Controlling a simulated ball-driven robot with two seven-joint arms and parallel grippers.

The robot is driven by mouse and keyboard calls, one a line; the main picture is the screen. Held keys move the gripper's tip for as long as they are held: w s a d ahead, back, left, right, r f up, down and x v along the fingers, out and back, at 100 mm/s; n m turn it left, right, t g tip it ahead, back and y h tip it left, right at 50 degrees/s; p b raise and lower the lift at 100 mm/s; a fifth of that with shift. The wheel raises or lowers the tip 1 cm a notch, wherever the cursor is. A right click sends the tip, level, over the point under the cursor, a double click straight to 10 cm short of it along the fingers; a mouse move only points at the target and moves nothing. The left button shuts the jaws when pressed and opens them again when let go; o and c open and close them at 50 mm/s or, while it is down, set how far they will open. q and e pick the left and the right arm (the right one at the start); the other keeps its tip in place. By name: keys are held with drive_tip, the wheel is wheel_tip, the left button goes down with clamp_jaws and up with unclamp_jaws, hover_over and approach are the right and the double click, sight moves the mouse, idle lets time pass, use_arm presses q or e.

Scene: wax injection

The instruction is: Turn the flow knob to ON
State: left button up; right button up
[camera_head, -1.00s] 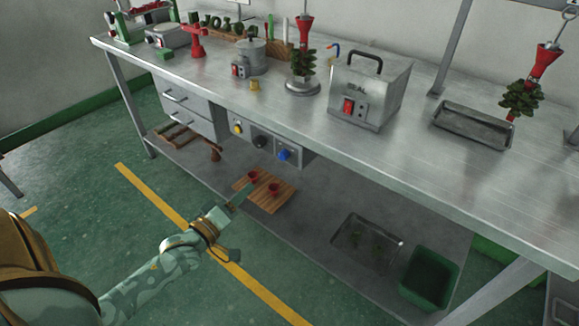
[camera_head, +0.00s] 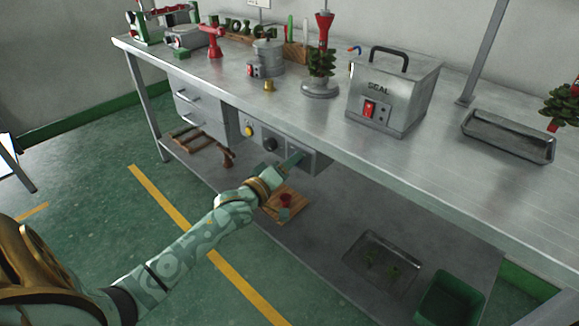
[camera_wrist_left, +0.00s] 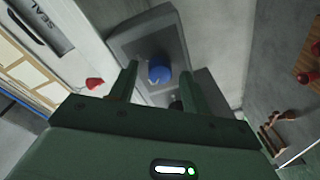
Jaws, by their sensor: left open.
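A row of knobs sits on grey control boxes under the bench's front edge: a yellow knob (camera_head: 249,131), a black knob (camera_head: 270,144) and a blue knob (camera_wrist_left: 160,72). I cannot read any label that tells which is the flow knob. My left gripper (camera_head: 297,159) is at the rightmost box and hides the blue knob in the head view. In the left wrist view the jaws (camera_wrist_left: 158,76) are open, with the blue knob showing between the fingertips. I cannot tell whether they touch it. My right gripper is not in view.
The steel bench top (camera_head: 330,135) overhangs the boxes. On it stand the SEAL box (camera_head: 392,97), a pot (camera_head: 267,57) and an empty tray (camera_head: 508,137). The lower shelf holds a wooden board (camera_head: 270,213), a shallow tray (camera_head: 380,262) and a green bin (camera_head: 450,298).

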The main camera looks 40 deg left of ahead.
use_arm(q)
drive_tip(key=c, duration=1)
